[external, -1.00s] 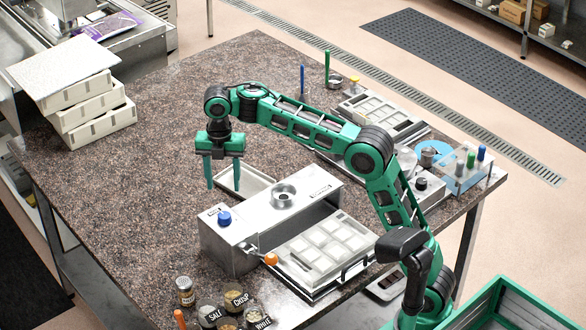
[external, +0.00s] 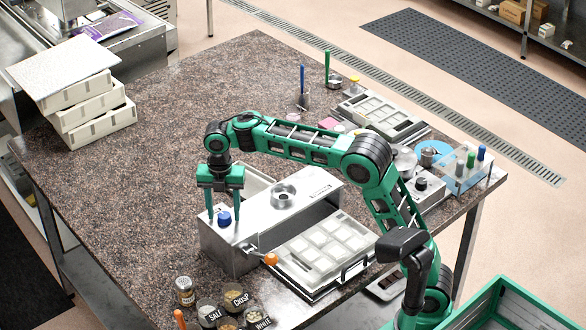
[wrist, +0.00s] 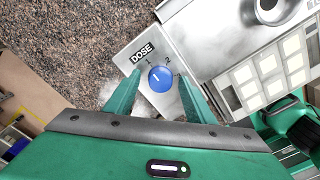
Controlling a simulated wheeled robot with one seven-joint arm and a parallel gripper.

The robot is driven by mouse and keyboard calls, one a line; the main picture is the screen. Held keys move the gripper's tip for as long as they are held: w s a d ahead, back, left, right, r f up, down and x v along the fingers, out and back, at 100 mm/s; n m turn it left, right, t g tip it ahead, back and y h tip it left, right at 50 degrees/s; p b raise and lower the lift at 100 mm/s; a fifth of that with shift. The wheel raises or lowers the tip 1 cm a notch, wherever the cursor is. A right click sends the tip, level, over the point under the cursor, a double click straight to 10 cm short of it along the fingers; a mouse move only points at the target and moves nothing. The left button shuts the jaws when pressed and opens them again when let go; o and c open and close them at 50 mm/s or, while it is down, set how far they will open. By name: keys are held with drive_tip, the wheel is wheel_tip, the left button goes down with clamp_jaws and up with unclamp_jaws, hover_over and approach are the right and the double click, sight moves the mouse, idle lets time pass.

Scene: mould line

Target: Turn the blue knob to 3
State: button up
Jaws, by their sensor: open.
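The blue knob (external: 224,218) sits on top of the left end of the metal dosing box (external: 228,246). In the wrist view the blue knob (wrist: 163,84) lies on a plate marked DOSE, with a 1 and a 2 printed beside it. Its white line points to the upper left, roughly toward the 1. A 3 cannot be made out. My gripper (external: 223,212) points down over the knob, open. In the wrist view my gripper (wrist: 159,78) has one finger on each side of the knob, with gaps to both.
A lever with an orange ball (external: 271,258) sticks out from the box front. A mould tray (external: 322,250) lies to its right. Spice jars (external: 236,299) stand at the table's front edge. White stacked moulds (external: 95,120) stand far left. The table's left middle is clear.

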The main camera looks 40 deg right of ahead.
drive_tip(key=c, duration=1.1)
drive_tip(key=shift+o, duration=0.2)
drive_tip(key=shift+m, duration=0.4)
drive_tip(key=m, duration=0.4)
drive_tip(key=shift+m, duration=0.4)
drive_tip(key=m, duration=1.1)
drive_tip(key=shift+w+m, duration=0.1)
drive_tip(key=shift+m, duration=0.3)
drive_tip(key=m, duration=0.6)
drive_tip(key=shift+d, duration=0.1)
drive_tip(key=shift+m, duration=0.4)
